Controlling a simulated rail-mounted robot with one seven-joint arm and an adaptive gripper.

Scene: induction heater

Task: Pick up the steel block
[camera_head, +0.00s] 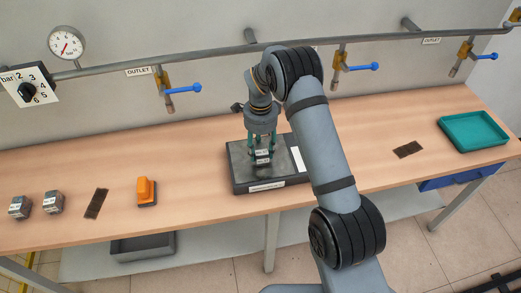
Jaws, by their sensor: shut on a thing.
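A small grey steel block (263,156) with a pale label is on or just above the dark plate of the induction heater (242,177), which stands at the middle of the bench. My gripper (261,150) points down over the heater with its greenish fingers on either side of this block, shut on it. I cannot tell whether the block touches the plate. Two similar grey blocks stand at the left end of the bench, the outer one (20,207) and the inner one (53,202). My arm hides part of the heater's right side.
Another dark mat (408,149) and a teal tray (473,131) are at right. A pipe (215,55) with blue-handled outlet valves (184,89) runs along the wall.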

